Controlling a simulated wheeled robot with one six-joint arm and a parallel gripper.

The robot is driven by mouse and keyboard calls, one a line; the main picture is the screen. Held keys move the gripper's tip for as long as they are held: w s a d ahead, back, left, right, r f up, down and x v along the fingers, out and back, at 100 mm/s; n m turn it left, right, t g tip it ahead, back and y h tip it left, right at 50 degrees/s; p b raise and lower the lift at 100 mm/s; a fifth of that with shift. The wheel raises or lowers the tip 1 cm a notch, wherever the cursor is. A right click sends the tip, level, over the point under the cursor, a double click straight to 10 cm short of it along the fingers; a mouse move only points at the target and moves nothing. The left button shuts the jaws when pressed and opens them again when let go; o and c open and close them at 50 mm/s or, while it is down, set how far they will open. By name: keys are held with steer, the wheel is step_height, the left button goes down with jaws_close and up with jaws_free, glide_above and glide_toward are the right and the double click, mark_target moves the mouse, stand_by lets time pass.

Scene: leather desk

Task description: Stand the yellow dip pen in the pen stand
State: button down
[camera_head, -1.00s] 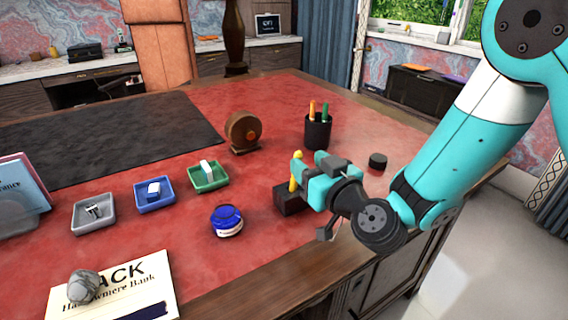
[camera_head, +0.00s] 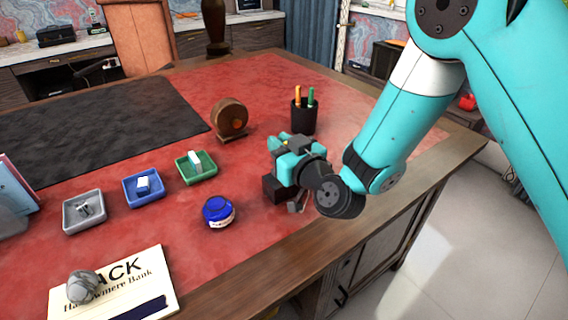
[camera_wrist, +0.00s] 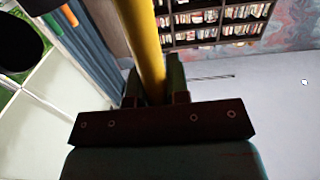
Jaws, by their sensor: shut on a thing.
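My gripper (camera_head: 284,147) is above the desk near its right edge, in front of the pen stand. In the wrist view, my gripper (camera_wrist: 154,88) is shut on the yellow dip pen (camera_wrist: 148,45), whose shaft runs up out of the picture between the fingers. In the head view the gripper hides the pen. The pen stand, a black cup (camera_head: 303,118), holds an orange pen (camera_head: 298,95) and a green pen (camera_head: 310,97). These two pens also show at the upper left of the wrist view. The yellow pen is outside the cup; its ends are not visible.
A dark block (camera_head: 272,190) sits just below my gripper. A blue ink bottle (camera_head: 218,212) stands to its left. A round wooden object (camera_head: 231,120) stands left of the cup. Small trays (camera_head: 84,212) line the left side. Red leather between the cup and round object is clear.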

steer(key=shift+r, duration=0.2)
step_height(320, 180, up, 19)
steer(key=p, duration=1.9)
step_height(320, 180, down, 9)
steer(key=w+a+n+g+b, duration=0.1)
steer(key=g+b, duration=0.2)
steer(key=b, duration=0.6)
steer(key=shift+r+n+y, duration=0.2)
steer(key=shift+n+y, duration=0.1)
steer(key=shift+w+f+b, duration=0.1)
steer(key=shift+b, duration=0.4)
step_height(320, 180, down, 6)
steer(key=b, duration=0.6)
steer(key=shift+r+b, duration=0.2)
steer(key=shift+b, duration=0.4)
